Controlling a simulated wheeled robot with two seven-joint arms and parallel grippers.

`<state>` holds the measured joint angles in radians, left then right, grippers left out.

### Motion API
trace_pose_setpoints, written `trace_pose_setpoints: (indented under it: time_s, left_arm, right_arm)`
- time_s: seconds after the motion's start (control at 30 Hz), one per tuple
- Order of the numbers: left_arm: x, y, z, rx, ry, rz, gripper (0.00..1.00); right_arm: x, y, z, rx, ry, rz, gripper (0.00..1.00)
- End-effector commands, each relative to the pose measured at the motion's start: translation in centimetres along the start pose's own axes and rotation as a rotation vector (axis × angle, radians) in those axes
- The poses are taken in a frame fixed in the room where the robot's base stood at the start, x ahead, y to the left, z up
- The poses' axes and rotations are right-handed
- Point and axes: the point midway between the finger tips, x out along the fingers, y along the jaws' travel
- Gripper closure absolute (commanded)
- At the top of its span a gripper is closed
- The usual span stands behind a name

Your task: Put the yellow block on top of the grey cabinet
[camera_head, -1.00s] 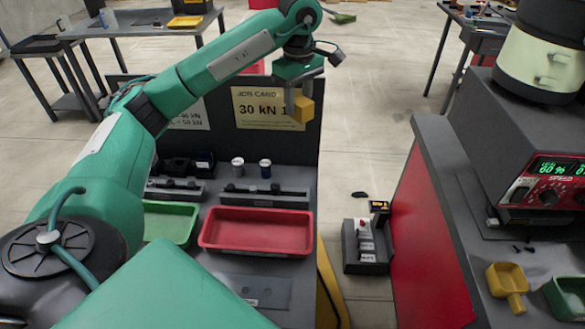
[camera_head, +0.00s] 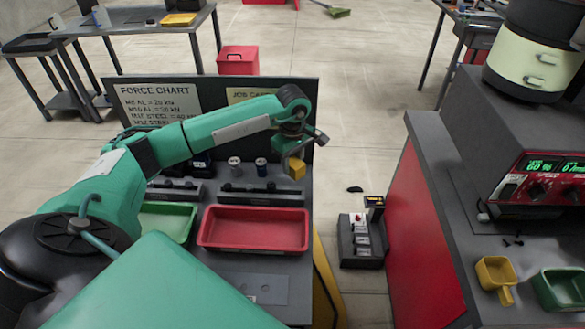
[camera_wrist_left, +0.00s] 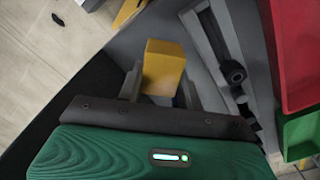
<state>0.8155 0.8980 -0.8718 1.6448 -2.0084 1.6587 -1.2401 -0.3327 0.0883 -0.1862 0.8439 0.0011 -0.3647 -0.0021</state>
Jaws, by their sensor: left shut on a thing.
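The yellow block (camera_head: 296,170) hangs from my left gripper (camera_head: 292,159), just in front of the dark back panel at the right end of the workbench. In the left wrist view the block (camera_wrist_left: 163,67) sits between the two fingers of the gripper (camera_wrist_left: 160,85). The gripper is shut on it. I cannot tell whether the block touches anything below. No thing is clearly the grey cabinet; a dark grey box (camera_head: 462,122) with a lit display stands on the right bench, under the feeder bowl. My right gripper is out of view.
A red tray (camera_head: 253,249) and a green tray (camera_head: 181,236) lie on the workbench, with two small cans behind. The back panel (camera_head: 313,100) rises close to the gripper. A floor gap separates this bench from the red-sided right bench (camera_head: 418,235), which holds a yellow scoop (camera_head: 494,272).

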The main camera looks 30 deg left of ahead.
Motion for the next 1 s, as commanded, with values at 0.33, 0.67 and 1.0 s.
trace_pose_setpoints:
  time_s: [0.33,0.67,1.0]
  left_arm:
    - [3.3,0.0,0.0,0.001,-0.001,0.0,0.89]
    - [3.6,-0.1,0.0,0.0,0.0,-0.002,0.5]
    - [3.5,-0.1,0.0,0.0,0.0,-0.002,0.42]
  right_arm:
    - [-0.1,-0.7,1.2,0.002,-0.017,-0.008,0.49]
    - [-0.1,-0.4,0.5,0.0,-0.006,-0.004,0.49]
    - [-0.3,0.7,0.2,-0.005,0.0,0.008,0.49]
